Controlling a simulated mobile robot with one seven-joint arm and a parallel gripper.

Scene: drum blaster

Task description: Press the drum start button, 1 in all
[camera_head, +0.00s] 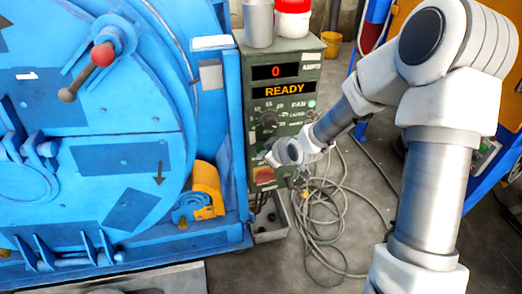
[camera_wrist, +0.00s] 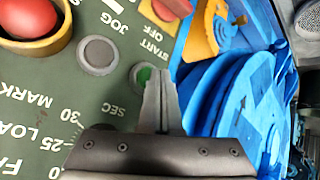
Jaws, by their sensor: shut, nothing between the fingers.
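The grey-green control panel (camera_head: 287,130) stands beside the blue drum machine, its display (camera_head: 284,89) reading READY and a red 0 above. In the wrist view a green button (camera_wrist: 141,74) sits by the START label, partly hidden behind my fingers. My gripper (camera_wrist: 159,82) is shut and empty, its fingertips overlapping the button's right edge in that view. I cannot tell whether they touch it. In the head view my gripper (camera_head: 268,155) is at the panel's lower front and hides part of it.
A grey button (camera_wrist: 97,54) by the JOG label and a red button in a yellow collar (camera_wrist: 30,20) sit close by. The blue drum machine (camera_head: 110,150) is left of the panel. Loose cables (camera_head: 330,205) lie on the floor.

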